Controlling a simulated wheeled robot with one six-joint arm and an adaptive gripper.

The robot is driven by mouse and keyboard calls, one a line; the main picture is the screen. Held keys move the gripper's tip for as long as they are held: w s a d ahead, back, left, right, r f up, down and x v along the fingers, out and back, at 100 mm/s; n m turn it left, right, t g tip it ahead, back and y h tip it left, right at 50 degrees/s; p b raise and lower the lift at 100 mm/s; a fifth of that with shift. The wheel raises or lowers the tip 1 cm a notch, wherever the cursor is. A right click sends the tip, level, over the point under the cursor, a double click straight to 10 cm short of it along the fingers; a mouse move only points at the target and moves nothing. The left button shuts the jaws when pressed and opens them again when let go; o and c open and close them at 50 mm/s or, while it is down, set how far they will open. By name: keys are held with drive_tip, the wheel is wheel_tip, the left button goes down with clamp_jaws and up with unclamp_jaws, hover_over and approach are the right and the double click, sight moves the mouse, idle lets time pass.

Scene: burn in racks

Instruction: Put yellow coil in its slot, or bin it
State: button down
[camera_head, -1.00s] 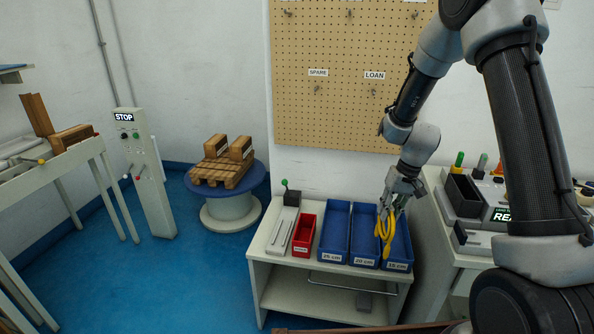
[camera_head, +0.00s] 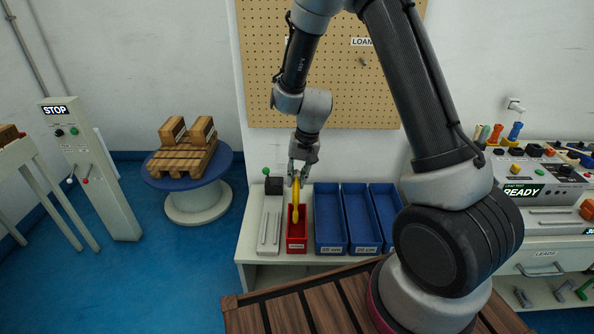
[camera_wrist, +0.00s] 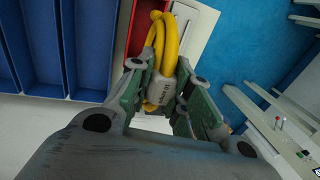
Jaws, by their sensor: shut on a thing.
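My gripper (camera_head: 301,172) is shut on the yellow coil (camera_head: 296,196), which hangs down from the fingers. In the head view the coil hangs in front of and over the red bin (camera_head: 297,241); I cannot tell whether its lower end is inside the bin. In the wrist view the yellow coil (camera_wrist: 167,45) sits between the fingers (camera_wrist: 158,95), with a pale printed tag on it. The red bin (camera_wrist: 126,30) shows beyond it. Blue bins (camera_head: 327,222) (camera_head: 360,222) (camera_head: 388,212) stand to the right of the red bin, at least two with centimetre labels.
The bins stand on a pale bench (camera_head: 250,232). A grey slotted block (camera_head: 270,226) lies left of the red bin, with a black box and green knob (camera_head: 272,184) behind. A slatted wooden top (camera_head: 300,305) is in front. A console reading READY (camera_head: 525,190) stands right.

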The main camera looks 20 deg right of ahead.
drive_tip(key=shift+d+f, duration=0.1)
drive_tip(key=shift+f, duration=5.5)
drive_tip(key=c, duration=1.2)
unclamp_jaws()
drive_tip(key=shift+c, duration=0.2)
wheel_tip(320, 180, up, 12)
drive_tip(key=d, duration=0.2)
drive_tip(key=shift+s, duration=0.35)
drive_tip(key=shift+f, duration=0.1)
